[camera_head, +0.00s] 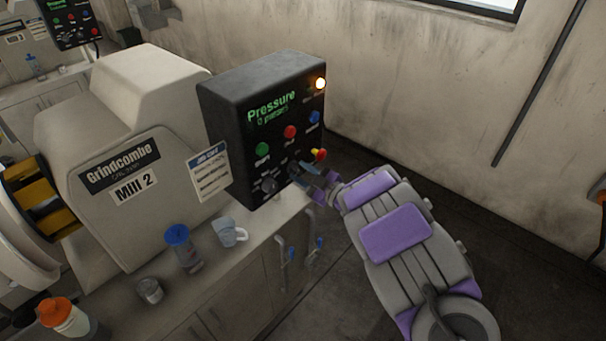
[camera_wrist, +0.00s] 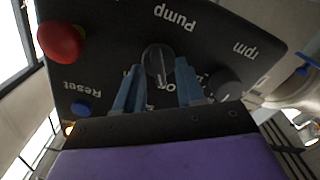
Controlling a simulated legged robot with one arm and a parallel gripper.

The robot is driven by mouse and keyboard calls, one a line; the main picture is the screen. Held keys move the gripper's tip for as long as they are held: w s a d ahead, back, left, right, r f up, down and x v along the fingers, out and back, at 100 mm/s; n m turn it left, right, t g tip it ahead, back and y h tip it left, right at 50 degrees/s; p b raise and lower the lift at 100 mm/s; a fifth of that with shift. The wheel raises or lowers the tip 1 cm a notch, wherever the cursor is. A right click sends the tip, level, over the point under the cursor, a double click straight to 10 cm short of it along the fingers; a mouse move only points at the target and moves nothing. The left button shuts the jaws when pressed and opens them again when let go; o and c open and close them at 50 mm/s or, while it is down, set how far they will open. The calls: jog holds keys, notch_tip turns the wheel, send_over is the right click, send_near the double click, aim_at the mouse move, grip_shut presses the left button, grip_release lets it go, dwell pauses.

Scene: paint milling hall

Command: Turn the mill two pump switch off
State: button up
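The Mill 2 machine (camera_head: 118,190) stands at the left in the head view, with a black control box (camera_head: 222,120) beside it. In the wrist view, which is upside down, the dark round pump switch (camera_wrist: 158,62) sits by the word "Pump". My gripper (camera_wrist: 159,66) has its two blue fingers on either side of this switch, open, with narrow gaps showing; contact is hard to tell. In the head view my gripper (camera_head: 308,177) is at the lower part of the panel and covers much of that area. The switch's marked positions are partly hidden by my fingers.
An rpm knob (camera_wrist: 224,84), a blue Reset button (camera_wrist: 81,108) and a red mushroom button (camera_wrist: 60,42) are near the pump switch. An orange lamp (camera_head: 320,84) is lit. Floor at right is clear.

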jog(key=p+v, duration=0.1)
jog(key=v, duration=1.6)
jog(key=shift+d+p, duration=0.2)
jog(key=shift+p, duration=0.2)
jog(key=shift+s+f, duration=0.1)
